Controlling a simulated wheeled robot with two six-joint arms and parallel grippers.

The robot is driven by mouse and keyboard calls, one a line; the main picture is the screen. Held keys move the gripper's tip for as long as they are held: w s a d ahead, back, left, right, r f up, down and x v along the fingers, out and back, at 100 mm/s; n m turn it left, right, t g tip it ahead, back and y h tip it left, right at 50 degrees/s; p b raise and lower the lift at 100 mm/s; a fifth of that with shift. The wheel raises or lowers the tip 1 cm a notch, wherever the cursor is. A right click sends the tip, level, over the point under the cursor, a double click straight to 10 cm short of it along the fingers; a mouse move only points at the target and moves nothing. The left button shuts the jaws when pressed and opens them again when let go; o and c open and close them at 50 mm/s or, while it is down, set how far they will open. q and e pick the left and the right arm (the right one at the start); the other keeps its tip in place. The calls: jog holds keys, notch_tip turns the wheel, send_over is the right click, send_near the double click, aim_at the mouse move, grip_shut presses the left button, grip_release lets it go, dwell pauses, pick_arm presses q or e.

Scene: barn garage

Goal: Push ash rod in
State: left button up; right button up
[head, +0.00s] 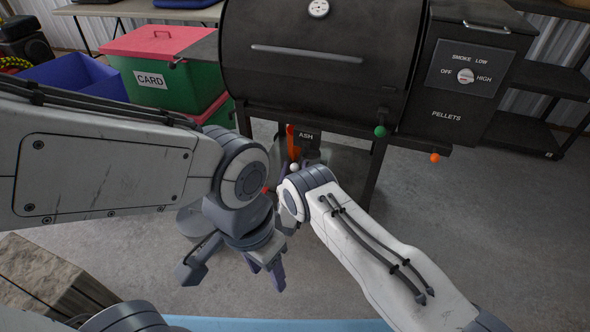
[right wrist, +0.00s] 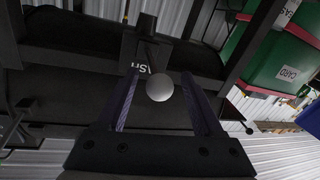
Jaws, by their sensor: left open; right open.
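The ash rod ends in a pale round knob (head: 294,167) below the ASH label (head: 306,135) on the front of the black grill. In the right wrist view the knob (right wrist: 159,88) is large and close, and the rod behind it is mostly hidden. My right gripper (right wrist: 159,74) is open, with one finger on each side of the knob and visible gaps between. In the head view it is largely hidden behind its own wrist. My left gripper (head: 235,272) is open and empty, pointing down over the floor, lower than the knob.
A green ball knob (head: 380,131) and an orange ball knob (head: 435,157) stick out along the grill's front edge. An orange-red part (head: 291,142) hangs beside the ASH label. The green CARD box (head: 160,80) stands left of the grill. Concrete floor is clear at right.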

grip_shut()
dwell(1.4)
